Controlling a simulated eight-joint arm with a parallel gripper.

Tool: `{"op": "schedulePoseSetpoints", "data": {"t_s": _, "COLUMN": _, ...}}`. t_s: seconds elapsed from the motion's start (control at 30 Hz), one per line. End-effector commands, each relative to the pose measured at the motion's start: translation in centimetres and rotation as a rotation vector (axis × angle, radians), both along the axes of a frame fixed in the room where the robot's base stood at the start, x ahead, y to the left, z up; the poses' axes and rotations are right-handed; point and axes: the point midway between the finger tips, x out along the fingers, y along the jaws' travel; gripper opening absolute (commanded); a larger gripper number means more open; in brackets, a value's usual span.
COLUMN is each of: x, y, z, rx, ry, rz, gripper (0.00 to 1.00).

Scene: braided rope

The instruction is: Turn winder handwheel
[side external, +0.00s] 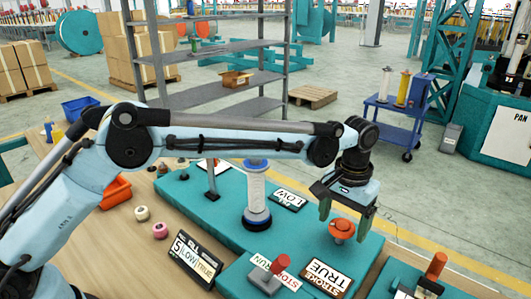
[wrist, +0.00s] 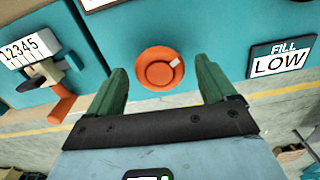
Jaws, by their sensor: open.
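The handwheel (side external: 341,229) is a small round orange-red wheel on the teal winder (side external: 225,233). In the wrist view the handwheel (wrist: 160,68) lies upper centre, with a small pale mark on the right of its rim. My gripper (side external: 346,213) is open above the handwheel and points down. In the wrist view its two green fingers stand left and right of the wheel, with visible gaps on both sides. Nothing is held. A white spool (side external: 256,195) stands upright on the winder to the left.
A red-handled lever (side external: 277,266) and a "STROKE TRUE" sign (side external: 327,276) are near the front. A "FILL LOW" sign (wrist: 282,57) is right of the wheel in the wrist view, and a counter marked 12345 (wrist: 24,48) is left. Another red handle (side external: 435,266) stands at the right.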

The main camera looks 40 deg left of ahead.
Motion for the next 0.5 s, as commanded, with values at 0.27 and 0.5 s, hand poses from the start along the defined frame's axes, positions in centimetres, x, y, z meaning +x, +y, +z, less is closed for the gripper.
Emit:
{"op": "schedulePoseSetpoints", "data": {"t_s": 0.27, "x": 0.01, "y": 0.0, "z": 0.02, "rx": 0.0, "ry": 0.0, "rz": 0.0, "gripper": 0.69}}
{"op": "schedulePoseSetpoints", "data": {"t_s": 0.5, "x": 0.0, "y": 0.0, "z": 0.03, "rx": 0.0, "ry": 0.0, "rz": 0.0, "gripper": 0.32}}
